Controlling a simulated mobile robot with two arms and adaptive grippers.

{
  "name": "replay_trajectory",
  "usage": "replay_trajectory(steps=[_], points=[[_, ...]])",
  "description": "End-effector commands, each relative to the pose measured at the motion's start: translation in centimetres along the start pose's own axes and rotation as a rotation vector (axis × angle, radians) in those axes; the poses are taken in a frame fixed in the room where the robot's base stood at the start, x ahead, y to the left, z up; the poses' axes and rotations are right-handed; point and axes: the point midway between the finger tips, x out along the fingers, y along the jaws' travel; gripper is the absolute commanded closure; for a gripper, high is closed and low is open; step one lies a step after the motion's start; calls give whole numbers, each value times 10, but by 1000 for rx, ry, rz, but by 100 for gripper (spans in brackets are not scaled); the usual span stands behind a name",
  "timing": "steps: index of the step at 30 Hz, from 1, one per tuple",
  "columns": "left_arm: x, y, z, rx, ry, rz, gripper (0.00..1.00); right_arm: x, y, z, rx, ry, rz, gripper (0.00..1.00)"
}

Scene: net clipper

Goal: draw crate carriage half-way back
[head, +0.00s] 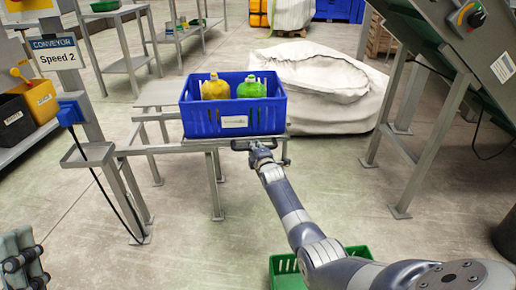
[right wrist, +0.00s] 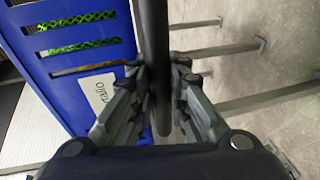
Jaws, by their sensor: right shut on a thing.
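A blue crate (head: 232,124) with a white label stands on a grey carriage (head: 198,145) on a metal rail frame. It holds a yellow bundle (head: 214,89) and a green bundle (head: 251,88). The crate (right wrist: 75,75) also fills the left of the right wrist view. My right gripper (head: 262,150) is shut on the dark handle bar (right wrist: 153,60) at the carriage's front, just below the crate. The bar runs between its fingers (right wrist: 160,95). My left gripper (head: 24,262) shows only partly at the lower left corner, away from the carriage; its opening is unclear.
A post with a "Conveyor Speed 2" sign (head: 56,53) stands left of the frame. A large whitish sack (head: 325,95) lies behind the crate on the right. A sloping machine (head: 465,60) stands at right. A green crate (head: 284,275) sits below my right arm.

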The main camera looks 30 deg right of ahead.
Motion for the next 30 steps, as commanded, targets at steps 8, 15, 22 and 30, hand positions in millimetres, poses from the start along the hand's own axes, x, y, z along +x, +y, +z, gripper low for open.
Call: replay_trajectory(steps=[8, 15, 22, 30], points=[[0, 0, 0, 0, 0, 0, 60, 0, -2, 1, 1, -1, -3, 100], [0, 0, 0, 0, 0, 0, 60, 0, -1, 1, 0, -2, -2, 64], [0, 0, 0, 1, 1, 0, 60, -1, -1, 2, 0, -2, -1, 64], [0, 0, 0, 0, 1, 0, 60, -19, -2, 2, -3, -1, -1, 64]])
